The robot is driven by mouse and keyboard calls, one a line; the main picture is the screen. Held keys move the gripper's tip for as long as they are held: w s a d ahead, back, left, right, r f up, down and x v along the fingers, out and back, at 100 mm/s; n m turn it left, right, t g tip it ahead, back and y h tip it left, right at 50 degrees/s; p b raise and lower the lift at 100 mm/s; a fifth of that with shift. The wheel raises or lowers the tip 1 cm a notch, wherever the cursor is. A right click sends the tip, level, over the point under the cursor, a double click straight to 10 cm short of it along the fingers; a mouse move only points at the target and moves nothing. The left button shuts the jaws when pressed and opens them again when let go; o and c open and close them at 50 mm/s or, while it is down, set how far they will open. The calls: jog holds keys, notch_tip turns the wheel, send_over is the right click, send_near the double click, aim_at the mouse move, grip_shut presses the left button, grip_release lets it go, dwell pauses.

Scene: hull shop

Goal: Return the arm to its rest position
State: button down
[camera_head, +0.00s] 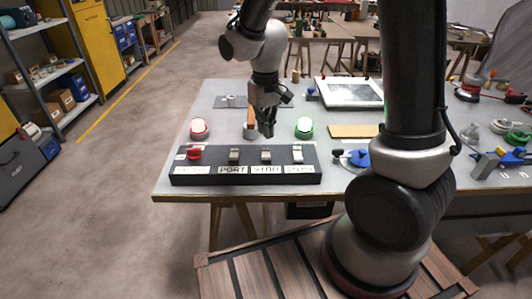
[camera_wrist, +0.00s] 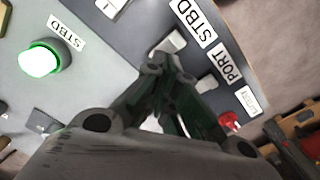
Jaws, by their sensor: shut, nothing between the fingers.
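My gripper (camera_head: 266,130) is shut and empty, pointing down over the worktable (camera_head: 168,182), just behind the switch panel (camera_head: 245,178) in the head view. In the wrist view its closed fingertips (camera_wrist: 165,66) appear near the panel's levers; whether they touch one I cannot tell. The panel carries a red knob (camera_head: 194,153) at left and several pale levers, with labels including PORT and STBD. Behind it are a red lamp (camera_head: 199,127) and a lit green lamp (camera_head: 304,126), which also shows in the wrist view (camera_wrist: 42,58). My arm is extended forward over the table.
A tan board (camera_head: 353,131), a framed pale panel (camera_head: 350,92) and a blue tool (camera_head: 357,158) lie right of the gripper. A slatted wooden platform (camera_head: 262,275) is in front. Shelving (camera_head: 40,75) and a yellow cabinet (camera_head: 95,42) stand left; the floor between is open.

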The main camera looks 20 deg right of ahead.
jog(key=shift+r, duration=0.65)
jog(key=s+d+r+m+t, duration=0.1)
jog(key=s+d+r+t, duration=0.1)
jog(key=s+d+r, duration=0.5)
jog(key=s+d+r+m+t, duration=0.1)
jog(key=s+d+r+t, duration=0.1)
jog(key=s+d+r, duration=0.5)
jog(key=s+r, duration=0.2)
jog(key=s, duration=0.3)
jog(key=shift+d, duration=0.4)
